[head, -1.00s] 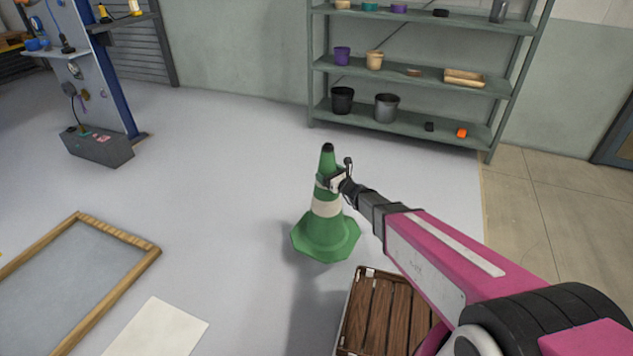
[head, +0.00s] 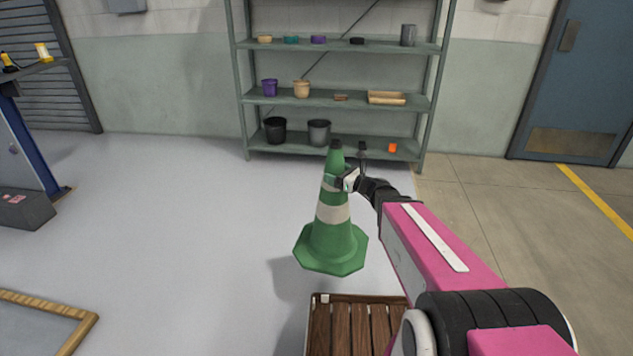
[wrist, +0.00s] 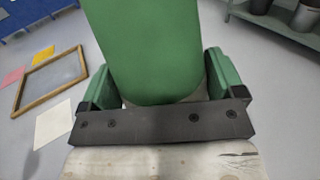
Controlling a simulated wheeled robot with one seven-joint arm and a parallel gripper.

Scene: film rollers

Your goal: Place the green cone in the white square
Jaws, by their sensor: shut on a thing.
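The green cone (head: 335,240) with white bands is upright in the head view. My gripper (head: 345,180) is shut on its upper part. The cone's shadow lies apart from its base to the left, so it seems held above the floor. In the wrist view the cone (wrist: 155,45) fills the middle between my two green fingers. The white square (wrist: 54,125) lies flat on the floor at the left of the wrist view, apart from the cone. It is out of the head view.
A wooden slatted crate (head: 355,325) stands below my arm. A wood-framed grey panel (head: 45,325) lies at lower left; yellow (wrist: 43,53) and pink (wrist: 12,76) sheets lie beyond it. A metal shelf (head: 340,98) stands at the back. The floor left of the cone is clear.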

